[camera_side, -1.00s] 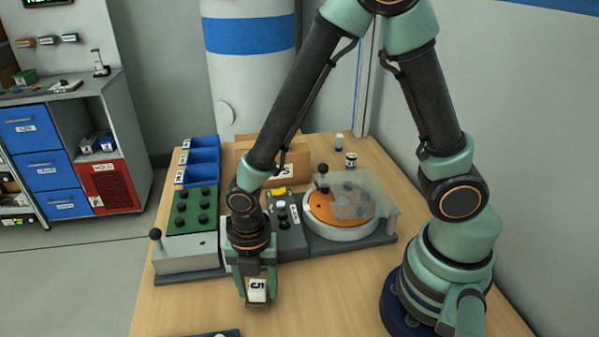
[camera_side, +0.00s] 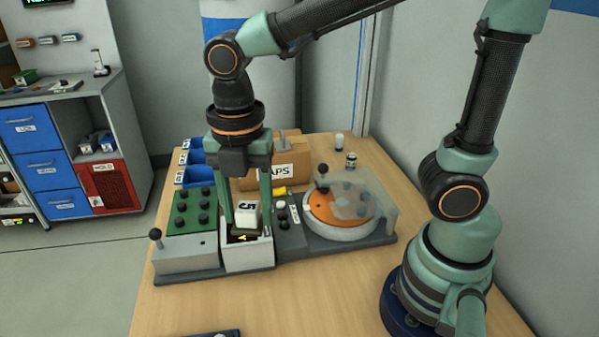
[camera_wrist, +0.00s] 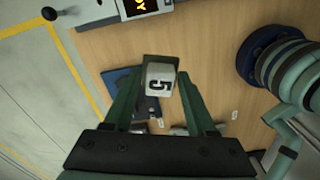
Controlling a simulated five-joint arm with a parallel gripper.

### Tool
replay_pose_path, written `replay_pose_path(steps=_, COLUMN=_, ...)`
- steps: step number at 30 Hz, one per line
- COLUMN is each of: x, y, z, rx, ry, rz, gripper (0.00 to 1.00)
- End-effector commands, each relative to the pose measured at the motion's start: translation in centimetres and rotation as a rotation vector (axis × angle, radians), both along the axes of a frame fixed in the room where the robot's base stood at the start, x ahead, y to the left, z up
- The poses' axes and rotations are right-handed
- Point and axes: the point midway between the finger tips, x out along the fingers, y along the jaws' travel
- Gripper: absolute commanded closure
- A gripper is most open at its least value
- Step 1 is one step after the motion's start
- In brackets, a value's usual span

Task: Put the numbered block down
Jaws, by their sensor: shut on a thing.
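A white block with a black 5 (camera_side: 247,213) is between the fingers of my gripper (camera_side: 246,224), which is shut on it. The 5 appears turned on its side. The block is held above the white-walled station (camera_side: 250,258) at the front of the machine row, near a small dark display with yellow marks (camera_side: 243,239). In the wrist view the block (camera_wrist: 159,79) sits between the green fingertips of my gripper (camera_wrist: 160,90). I cannot tell whether the block's underside touches anything.
To the right are a button panel (camera_side: 291,237) and an orange disc under a clear cover (camera_side: 335,207). A green-topped panel with black knobs (camera_side: 193,211) stands left. A cardboard box (camera_side: 292,172) and blue bins (camera_side: 192,176) are behind. The wooden table front (camera_side: 290,300) is mostly clear.

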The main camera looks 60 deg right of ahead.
Motion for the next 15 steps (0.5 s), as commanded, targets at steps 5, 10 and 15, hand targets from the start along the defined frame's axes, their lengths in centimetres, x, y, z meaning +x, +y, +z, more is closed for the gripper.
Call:
replay_pose_path(steps=5, x=1.2, y=-1.9, z=-0.2, rx=-0.001, ry=0.001, rz=-0.286, gripper=1.0)
replay_pose_path(steps=10, x=2.7, y=-4.6, z=-0.6, rx=0.0, ry=0.0, rz=-0.692, gripper=1.0)
replay_pose_path(steps=15, x=3.8, y=-7.5, z=-1.1, rx=0.0, ry=0.0, rz=-1.104, gripper=1.0)
